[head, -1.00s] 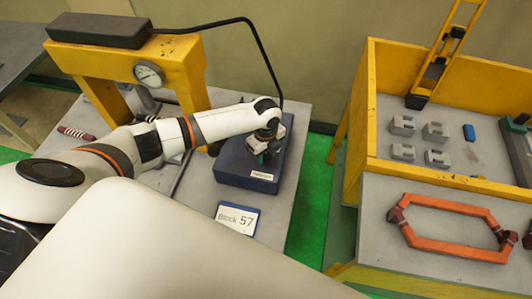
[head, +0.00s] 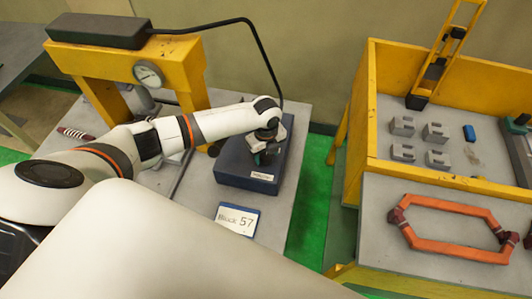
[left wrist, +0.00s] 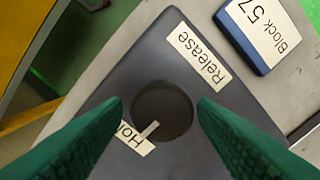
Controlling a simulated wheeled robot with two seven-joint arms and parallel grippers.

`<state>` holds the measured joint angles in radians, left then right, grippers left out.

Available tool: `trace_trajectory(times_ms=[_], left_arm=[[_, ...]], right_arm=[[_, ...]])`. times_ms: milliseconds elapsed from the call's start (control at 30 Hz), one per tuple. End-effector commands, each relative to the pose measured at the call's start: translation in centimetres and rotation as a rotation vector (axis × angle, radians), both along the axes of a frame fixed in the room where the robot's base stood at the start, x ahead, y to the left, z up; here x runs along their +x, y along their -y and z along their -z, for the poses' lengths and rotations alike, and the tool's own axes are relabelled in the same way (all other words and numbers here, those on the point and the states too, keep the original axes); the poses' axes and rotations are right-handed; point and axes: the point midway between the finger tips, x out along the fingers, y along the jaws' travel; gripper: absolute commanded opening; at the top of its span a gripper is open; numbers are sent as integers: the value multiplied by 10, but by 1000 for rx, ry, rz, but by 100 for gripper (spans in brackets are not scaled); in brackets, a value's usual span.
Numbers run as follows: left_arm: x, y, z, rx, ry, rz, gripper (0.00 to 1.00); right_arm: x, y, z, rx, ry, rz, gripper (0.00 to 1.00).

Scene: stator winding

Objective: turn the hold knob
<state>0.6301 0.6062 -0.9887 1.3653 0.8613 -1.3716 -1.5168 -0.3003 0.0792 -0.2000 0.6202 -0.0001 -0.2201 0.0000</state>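The knob (left wrist: 162,112) is a dark round disc on top of a dark blue-grey box (head: 238,172). Its white pointer is at the lower left, beside a partly hidden label that starts "Ho" (left wrist: 134,141). A "Release" label (left wrist: 199,57) lies at the upper right of the knob. My left gripper (head: 262,157) is over the box in the head view and hides the knob there. In the left wrist view its two green fingers are spread, one on each side of the knob; I cannot tell if they touch it. My right gripper is not in view.
A blue "Block 57" plate (head: 238,219) lies on the table in front of the box. A yellow-walled bench (head: 372,115) with grey blocks and an orange coil (head: 455,247) is at the right.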

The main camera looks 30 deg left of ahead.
Motion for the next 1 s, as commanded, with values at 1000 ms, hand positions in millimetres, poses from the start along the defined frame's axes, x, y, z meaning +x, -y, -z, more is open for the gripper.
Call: trace_trajectory(times_ms=[1000], left_arm=[[0,0,-109,0,1,-1,60]], right_arm=[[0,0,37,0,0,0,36]])
